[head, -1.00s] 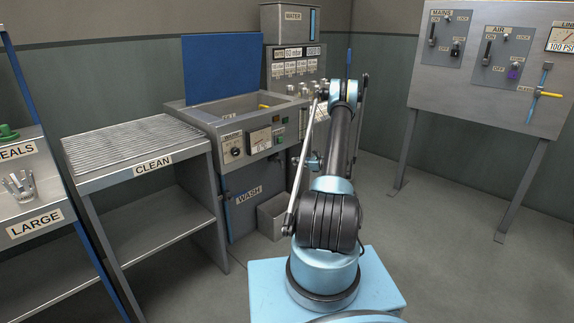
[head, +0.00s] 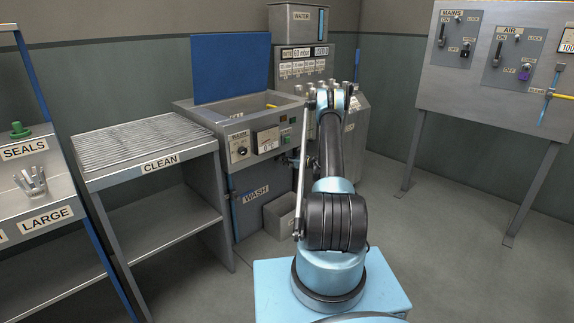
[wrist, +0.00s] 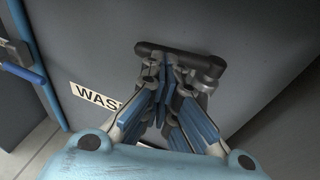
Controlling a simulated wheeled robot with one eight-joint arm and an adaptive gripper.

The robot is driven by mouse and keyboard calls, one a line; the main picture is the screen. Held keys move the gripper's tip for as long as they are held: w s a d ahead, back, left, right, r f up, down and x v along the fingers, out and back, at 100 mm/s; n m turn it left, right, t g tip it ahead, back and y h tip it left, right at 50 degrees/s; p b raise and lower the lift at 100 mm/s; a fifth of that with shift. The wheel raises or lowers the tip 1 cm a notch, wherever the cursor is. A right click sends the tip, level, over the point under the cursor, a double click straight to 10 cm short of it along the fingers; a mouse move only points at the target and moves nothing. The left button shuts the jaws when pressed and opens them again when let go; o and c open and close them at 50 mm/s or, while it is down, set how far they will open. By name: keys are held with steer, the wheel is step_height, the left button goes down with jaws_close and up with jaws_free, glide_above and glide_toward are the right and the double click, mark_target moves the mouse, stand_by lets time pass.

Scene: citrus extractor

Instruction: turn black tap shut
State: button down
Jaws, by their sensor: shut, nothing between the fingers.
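The black tap (wrist: 205,66) is a dark bar with a rounded end on the grey front of the wash unit, at the upper middle of the wrist view. The bar lies nearly level in that view, tilting down to the right. My gripper (wrist: 166,72) is shut and empty, with its fingertips at the bar's lower edge. I cannot tell whether they touch it. The fingers partly cover the tap.
The WASH label (wrist: 95,96) is left of the gripper. The wash unit (head: 245,178) stands with its blue lid (head: 232,70) raised. The CLEAN rack (head: 150,145) is to its left. The switch panel (head: 500,75) stands at the right. Open floor (head: 440,260) lies right of my base.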

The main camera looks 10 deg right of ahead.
steer(key=shift+a, duration=0.1)
steer(key=shift+a, duration=0.25)
stand_by(0.4)
steer(key=s+v, duration=0.1)
steer(key=v, duration=1.3)
steer(key=x, duration=1.4)
steer(key=shift+w+d+m+t+h, duration=0.15)
steer(key=shift+w+m+t+h, duration=0.2)
steer(key=shift+w, duration=0.2)
